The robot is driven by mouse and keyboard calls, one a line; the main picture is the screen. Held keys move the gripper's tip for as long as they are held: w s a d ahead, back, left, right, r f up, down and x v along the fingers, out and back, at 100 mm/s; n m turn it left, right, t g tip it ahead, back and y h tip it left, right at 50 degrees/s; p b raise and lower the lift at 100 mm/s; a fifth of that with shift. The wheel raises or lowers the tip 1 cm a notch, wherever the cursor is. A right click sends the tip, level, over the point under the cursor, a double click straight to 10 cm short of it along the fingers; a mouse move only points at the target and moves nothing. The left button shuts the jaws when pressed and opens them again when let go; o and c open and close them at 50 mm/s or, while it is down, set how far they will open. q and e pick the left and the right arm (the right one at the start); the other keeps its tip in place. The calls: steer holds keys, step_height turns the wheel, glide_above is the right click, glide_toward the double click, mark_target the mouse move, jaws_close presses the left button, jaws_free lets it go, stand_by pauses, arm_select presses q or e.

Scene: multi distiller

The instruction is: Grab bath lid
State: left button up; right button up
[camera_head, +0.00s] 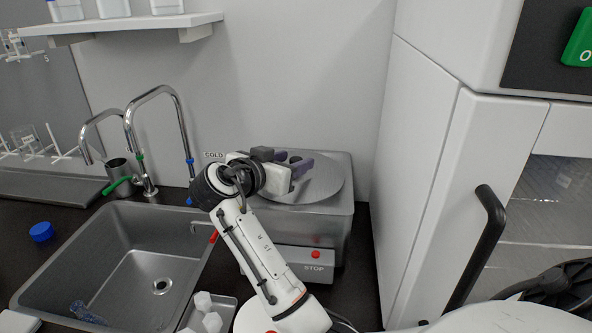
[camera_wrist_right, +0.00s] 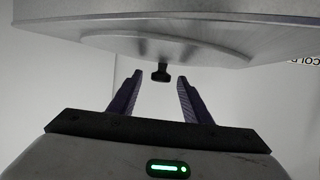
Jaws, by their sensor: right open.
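The round grey bath lid (camera_head: 328,182) lies on top of the square metal bath (camera_head: 335,222) at the back of the counter. In the right wrist view the lid (camera_wrist_right: 225,45) appears upside down, with its short black knob (camera_wrist_right: 161,72) pointing down. My right gripper (camera_head: 291,161) is above the lid in the head view and hides part of it. In the wrist view the right gripper (camera_wrist_right: 157,78) is open, with its two dark fingertips apart on either side of the knob, near its end. My left gripper is not in view.
A sink (camera_head: 125,270) with curved taps (camera_head: 178,120) lies left of the bath. A grey box with a red STOP button (camera_head: 315,254) sits in front of the bath. A white cabinet (camera_head: 440,150) with a black handle (camera_head: 480,245) stands close on the right. A shelf (camera_head: 120,27) hangs above the sink.

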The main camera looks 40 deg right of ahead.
steer(key=shift+x, duration=1.2)
jaws_close()
steer(key=shift+w, duration=0.1)
steer(key=shift+r, duration=0.15)
